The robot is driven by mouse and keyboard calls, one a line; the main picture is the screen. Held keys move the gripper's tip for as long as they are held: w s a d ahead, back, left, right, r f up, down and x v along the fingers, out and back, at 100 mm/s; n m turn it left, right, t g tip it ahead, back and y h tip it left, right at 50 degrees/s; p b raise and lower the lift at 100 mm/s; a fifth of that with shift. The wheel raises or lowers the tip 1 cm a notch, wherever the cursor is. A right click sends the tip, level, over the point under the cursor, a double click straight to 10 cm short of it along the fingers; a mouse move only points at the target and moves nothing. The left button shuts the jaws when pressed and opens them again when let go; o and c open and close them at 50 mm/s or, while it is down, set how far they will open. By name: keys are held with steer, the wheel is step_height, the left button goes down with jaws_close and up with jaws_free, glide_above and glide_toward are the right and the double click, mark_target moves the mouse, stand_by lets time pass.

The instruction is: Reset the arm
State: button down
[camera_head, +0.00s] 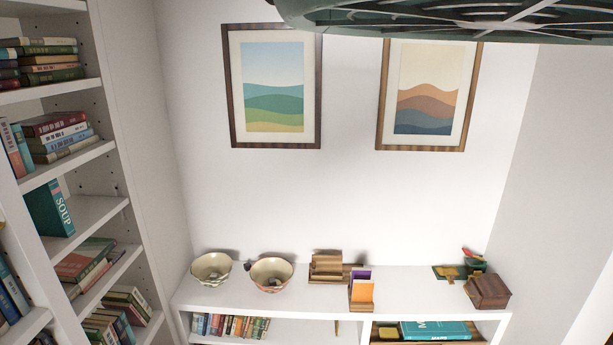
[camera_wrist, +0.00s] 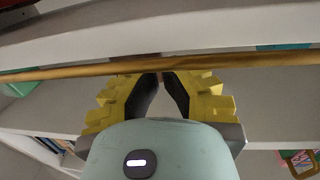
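My gripper (camera_wrist: 160,80) shows in the wrist view, with stepped yellow fingers and black inner pads. The fingers lean inward and their tips come together, with no object clearly seen between them. A long brown wooden strip (camera_wrist: 60,73) crosses the view at the fingertips. I cannot tell whether the tips touch it. The rounded pale green body of the gripper fills the lower middle. The gripper does not show in the head view.
In the head view, a low white cabinet (camera_head: 420,280) carries two bowls (camera_head: 211,269) (camera_head: 271,274), a wooden organizer (camera_head: 327,268) and a wooden box (camera_head: 488,290). A tall bookshelf (camera_head: 88,212) stands at left. Framed pictures (camera_head: 274,86) (camera_head: 428,95) hang on the wall.

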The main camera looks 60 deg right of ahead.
steer(key=shift+s+d, duration=0.2)
steer(key=shift+s, duration=0.45)
